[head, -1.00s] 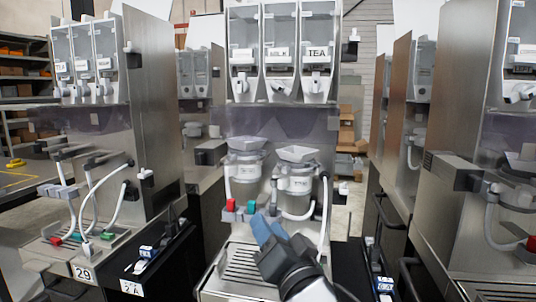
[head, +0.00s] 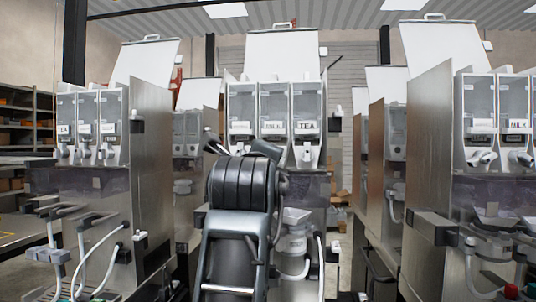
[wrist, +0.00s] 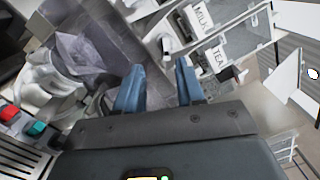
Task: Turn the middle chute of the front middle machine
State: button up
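The front middle machine (head: 318,188) stands straight ahead with three clear canisters at its top. The middle canister (head: 273,100) carries a MILK label and the right one (head: 306,98) a TEA label. In the head view my arm covers the middle chute. In the wrist view the picture is turned, and a white chute (wrist: 165,44), seemingly the one below MILK, shows beyond the fingertips. My gripper (wrist: 160,66) has its two blue fingers apart with nothing between them. The chute does not appear to lie between them. The TEA chute is largely hidden by a finger.
Similar machines stand on the left (head: 150,170) and right (head: 430,150), with gaps between. Below the canisters are a mixing bowl (head: 296,216) and hose. Red and teal blocks (wrist: 36,129) and a drip grate (wrist: 22,158) show at the wrist view's left.

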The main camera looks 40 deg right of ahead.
jog(key=w+d+r+m+p, duration=0.1)
jog(key=w+d+p, duration=0.1)
jog(key=w+d, duration=0.2)
jog(key=shift+w+d+r+m+g+p, duration=0.15)
jog(key=shift+w+d+m+g+p, duration=0.2)
jog(key=shift+d, duration=0.8)
grip_shut()
